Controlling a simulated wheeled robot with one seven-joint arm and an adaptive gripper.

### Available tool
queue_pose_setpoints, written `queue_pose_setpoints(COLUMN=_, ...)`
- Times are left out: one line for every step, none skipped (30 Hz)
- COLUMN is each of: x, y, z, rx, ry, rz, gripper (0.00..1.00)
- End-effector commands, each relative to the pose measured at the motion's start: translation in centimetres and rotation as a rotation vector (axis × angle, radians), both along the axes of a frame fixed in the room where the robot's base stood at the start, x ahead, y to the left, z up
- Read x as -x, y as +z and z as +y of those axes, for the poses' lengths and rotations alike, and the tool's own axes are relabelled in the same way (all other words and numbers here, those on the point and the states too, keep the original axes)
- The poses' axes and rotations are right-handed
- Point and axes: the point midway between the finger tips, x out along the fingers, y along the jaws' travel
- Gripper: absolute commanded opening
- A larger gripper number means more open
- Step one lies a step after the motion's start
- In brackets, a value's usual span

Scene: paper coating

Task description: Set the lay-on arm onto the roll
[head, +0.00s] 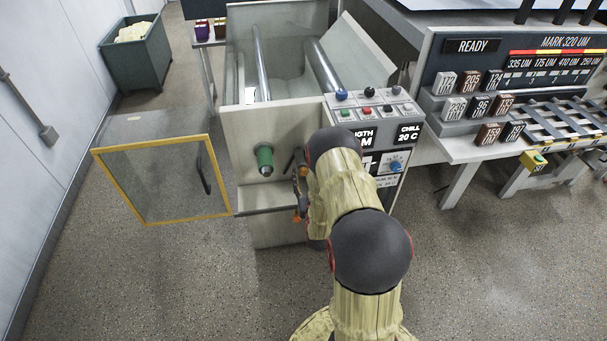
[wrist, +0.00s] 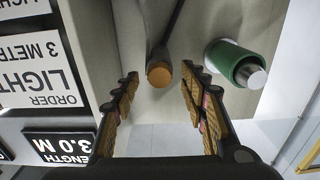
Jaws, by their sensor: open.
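The lay-on arm appears to be a dark rod with an orange knob (wrist: 159,75) at its end, in the wrist view. The green roll (head: 264,160) sticks out of the machine's front panel, left of my gripper (head: 300,183) in the head view. It also shows in the wrist view (wrist: 232,62), right of the knob, with a metal end, apart from the rod. My gripper (wrist: 159,78) is open in the wrist view, its fingers on either side of the knob with gaps visible. My arm hides part of the panel in the head view.
A yellow-framed clear door (head: 165,182) stands open at the left. A control panel with buttons (head: 371,108) is at the right of the machine, with label displays (wrist: 45,60) beside my gripper. A bench (head: 465,148) with numbered blocks is further right. The floor at front left is clear.

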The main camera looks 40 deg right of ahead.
Motion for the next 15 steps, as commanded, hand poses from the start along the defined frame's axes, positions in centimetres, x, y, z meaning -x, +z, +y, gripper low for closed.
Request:
queue_pose_setpoints(x=-0.6, y=-0.1, z=-0.4, rx=0.002, ry=0.0, rz=-0.003, gripper=0.43)
queue_pose_setpoints(x=-0.9, y=-0.1, z=-0.6, rx=0.002, ry=0.0, rz=-0.003, gripper=0.43)
queue_pose_setpoints(x=-1.2, y=-0.1, z=-0.7, rx=0.001, ry=0.0, rz=-0.001, gripper=0.43)
queue_pose_setpoints(x=-1.4, y=-0.1, z=-0.9, rx=0.0, ry=0.0, rz=0.0, gripper=0.43)
queue_pose_setpoints(x=-1.6, y=-0.1, z=-1.0, rx=0.0, ry=0.0, rz=0.0, gripper=0.43)
queue_pose_setpoints(x=-1.8, y=-0.1, z=-1.1, rx=0.0, ry=0.0, rz=0.0, gripper=0.43)
queue_pose_setpoints(x=-1.9, y=-0.1, z=-1.1, rx=0.0, ry=0.0, rz=0.0, gripper=0.43)
queue_pose_setpoints(x=-1.9, y=-0.1, z=-1.2, rx=0.0, ry=0.0, rz=0.0, gripper=0.43)
queue_pose_setpoints(x=-2.0, y=0.0, z=-1.2, rx=0.0, ry=0.0, rz=0.0, gripper=0.43)
queue_pose_setpoints(x=-2.0, y=0.0, z=-1.2, rx=-0.001, ry=0.0, rz=0.001, gripper=0.43)
queue_pose_setpoints(x=-2.1, y=0.0, z=-1.3, rx=-0.001, ry=0.0, rz=0.001, gripper=0.43)
queue_pose_setpoints(x=-2.1, y=0.0, z=-1.3, rx=-0.001, ry=0.0, rz=0.001, gripper=0.43)
queue_pose_setpoints(x=-2.0, y=0.0, z=-1.3, rx=-0.001, ry=0.0, rz=0.001, gripper=0.43)
queue_pose_setpoints(x=-2.0, y=0.0, z=-1.3, rx=-0.001, ry=0.0, rz=0.001, gripper=0.43)
queue_pose_setpoints(x=-2.0, y=0.0, z=-1.3, rx=-0.001, ry=0.0, rz=0.001, gripper=0.43)
